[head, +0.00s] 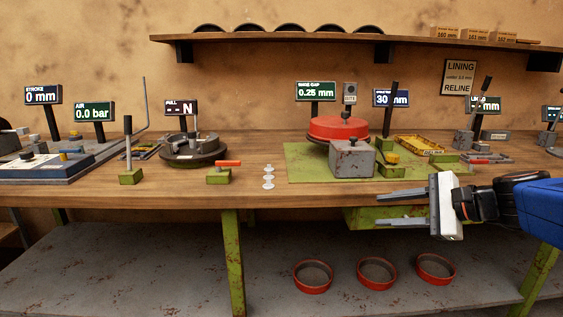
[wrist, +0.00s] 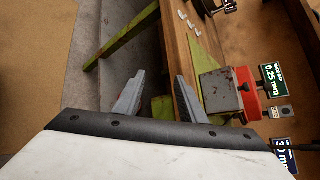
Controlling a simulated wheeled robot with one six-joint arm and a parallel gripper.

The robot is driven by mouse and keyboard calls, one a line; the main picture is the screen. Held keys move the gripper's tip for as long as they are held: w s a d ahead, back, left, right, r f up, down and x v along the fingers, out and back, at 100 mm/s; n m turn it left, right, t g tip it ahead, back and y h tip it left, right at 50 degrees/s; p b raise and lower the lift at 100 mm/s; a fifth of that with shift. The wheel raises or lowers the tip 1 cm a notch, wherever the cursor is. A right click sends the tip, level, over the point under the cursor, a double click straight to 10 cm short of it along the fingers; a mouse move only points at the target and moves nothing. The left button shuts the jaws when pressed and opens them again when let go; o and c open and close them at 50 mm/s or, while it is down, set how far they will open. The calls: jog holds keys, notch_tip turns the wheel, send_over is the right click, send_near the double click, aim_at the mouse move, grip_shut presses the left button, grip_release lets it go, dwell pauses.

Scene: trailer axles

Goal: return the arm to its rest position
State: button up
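My gripper (head: 402,207) is in front of the bench's front edge at the right of the head view, pointing left, with my blue arm behind it. Its two grey fingers are apart with nothing between them. The wrist view also shows the spread, empty fingers (wrist: 158,95), with the bench edge and floor beyond. The gripper touches nothing that I can see.
The wooden bench (head: 260,200) holds a red drum (head: 338,128) with a grey block (head: 352,158) on a green mat (head: 300,170), plus several levers and displays. White small parts (head: 268,177) stand near the front edge. Red rings (head: 313,276) lie on the lower shelf (head: 200,280).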

jog(key=s+a+f+n+g+h, duration=0.2)
jog(key=s+a+f+n+g, duration=0.15)
jog(key=s+f, duration=0.2)
jog(key=s+d+f+n+h, duration=0.3)
jog(key=s+f+n, duration=0.1)
jog(key=s+n, duration=0.2)
jog(key=s+d+f+n+h, duration=0.4)
jog(key=s+f+n, duration=0.1)
jog(key=s+n, duration=0.2)
jog(key=shift+s+d+f, duration=0.2)
jog(key=shift+d+f, duration=0.05)
jog(key=shift+g, duration=0.25)
